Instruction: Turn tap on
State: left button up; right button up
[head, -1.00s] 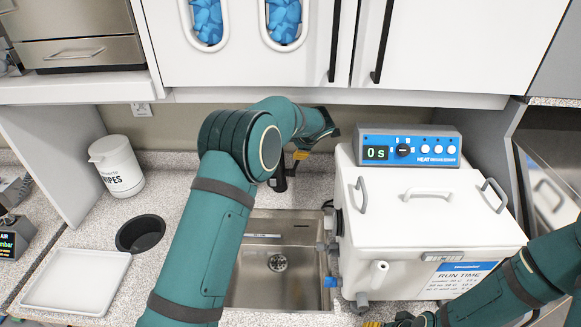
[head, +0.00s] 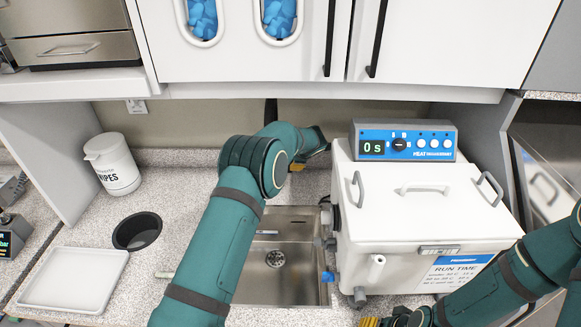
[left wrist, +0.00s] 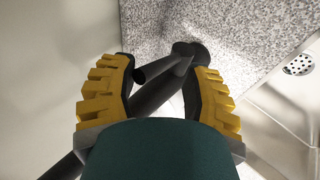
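The dark grey tap (left wrist: 160,92) runs diagonally between the two yellow-padded fingers of my left gripper (left wrist: 160,85) in the left wrist view. The fingers are apart, with gaps beside the tap. In the head view my left gripper (head: 303,163) is by the back wall behind the sink (head: 295,288), mostly hidden by its own arm. A dark upright piece (head: 271,110) shows above that arm, perhaps part of the tap. Most of the tap is hidden there. My right gripper (head: 398,319) is cut off at the bottom edge.
A white water bath (head: 425,215) with a blue control panel (head: 405,140) stands right of the sink. A wipes tub (head: 112,163), a black round bin opening (head: 137,231) and a white tray (head: 72,279) lie to the left. White cupboards (head: 430,40) hang above.

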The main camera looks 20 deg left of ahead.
pick_arm(q)
jog(key=shift+s+d+f, duration=0.2)
jog(key=shift+s+f, duration=0.1)
jog(key=shift+s, duration=0.45)
dwell(1.2)
notch_tip(320, 180, up, 8)
jog(key=shift+w+a, duration=0.15)
jog(key=shift+w, duration=0.25)
dwell(0.7)
dwell(0.3)
